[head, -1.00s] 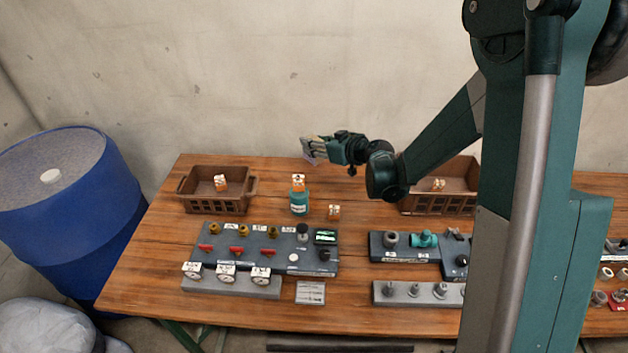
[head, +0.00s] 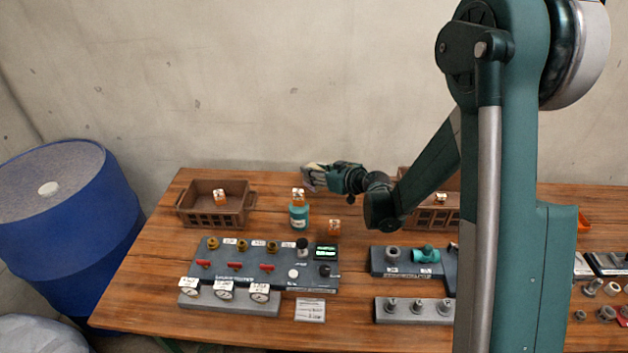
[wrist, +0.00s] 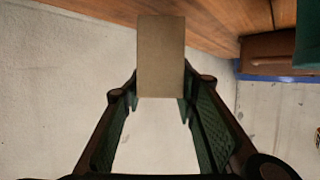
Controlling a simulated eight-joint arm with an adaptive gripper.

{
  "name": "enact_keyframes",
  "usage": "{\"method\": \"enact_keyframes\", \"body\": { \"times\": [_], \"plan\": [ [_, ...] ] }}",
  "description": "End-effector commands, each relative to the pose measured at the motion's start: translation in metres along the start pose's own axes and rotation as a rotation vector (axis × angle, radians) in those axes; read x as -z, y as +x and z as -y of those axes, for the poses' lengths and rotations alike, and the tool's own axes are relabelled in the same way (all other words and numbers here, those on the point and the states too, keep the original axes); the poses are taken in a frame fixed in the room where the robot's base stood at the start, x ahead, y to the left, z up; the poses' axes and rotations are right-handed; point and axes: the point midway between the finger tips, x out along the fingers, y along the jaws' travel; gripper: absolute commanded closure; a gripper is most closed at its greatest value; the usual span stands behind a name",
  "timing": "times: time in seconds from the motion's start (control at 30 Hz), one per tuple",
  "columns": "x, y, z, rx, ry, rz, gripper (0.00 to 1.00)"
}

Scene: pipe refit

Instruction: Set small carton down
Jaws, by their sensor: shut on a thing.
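My gripper (head: 318,177) is above the back of the wooden table in the head view, shut on a small carton. The carton (wrist: 160,55) shows as a plain tan face between the fingertips in the wrist view. In the head view only a small pale part of it shows beside the fingers. My gripper is up and slightly right of a teal bottle (head: 299,216) that has an orange-and-white block (head: 298,194) on top. The height of the carton above the table (head: 150,262) is hard to tell.
A brown crate (head: 213,219) stands at the back left, another (head: 436,217) at the right, partly behind my arm. An orange block (head: 334,228) sits on the table. A valve panel (head: 262,266) and a fittings board (head: 395,270) lie in front. A blue drum (head: 60,235) stands left.

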Motion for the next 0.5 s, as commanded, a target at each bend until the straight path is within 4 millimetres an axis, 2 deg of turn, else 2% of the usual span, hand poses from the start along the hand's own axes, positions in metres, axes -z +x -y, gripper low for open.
{"method": "enact_keyframes", "body": {
  "times": [0.23, 0.5],
  "plan": [
    [-0.006, 0.002, 0.000, 0.000, 0.000, 0.000, 0.85],
    [-0.030, 0.013, 0.000, 0.000, 0.000, 0.000, 0.85]
  ]
}}
